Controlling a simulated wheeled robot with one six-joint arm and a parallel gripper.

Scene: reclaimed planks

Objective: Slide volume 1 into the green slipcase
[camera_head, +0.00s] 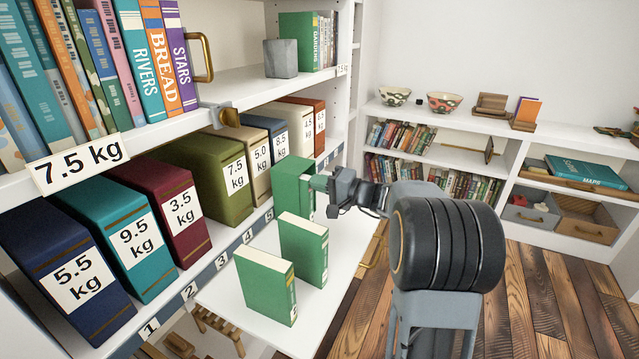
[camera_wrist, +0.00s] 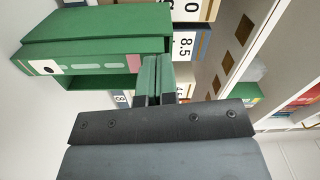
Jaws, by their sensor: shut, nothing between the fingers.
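The green slipcase (camera_head: 290,183) stands at the far end of the white pull-out board. In the wrist view, the slipcase (camera_wrist: 105,22) fills the upper left, with a dark open gap at its lower part. A green band with pale marks and a pink patch (camera_wrist: 90,66) lies along its opening; it looks like a book's spine. Two green books stand upright on the board, a nearer one (camera_head: 262,283) and a farther one (camera_head: 302,247). I cannot read which is volume 1. My gripper (camera_head: 320,183) is shut and empty at the slipcase's right side; its fingertips (camera_wrist: 158,80) are close to the opening.
Weighted book boxes, such as the olive one (camera_head: 205,170), line the shelf left of the board (camera_head: 230,295). Numbered tags run along the shelf edge. An upper shelf (camera_head: 215,95) with books overhangs it. A low white bookcase (camera_head: 450,145) stands behind; wooden floor lies right.

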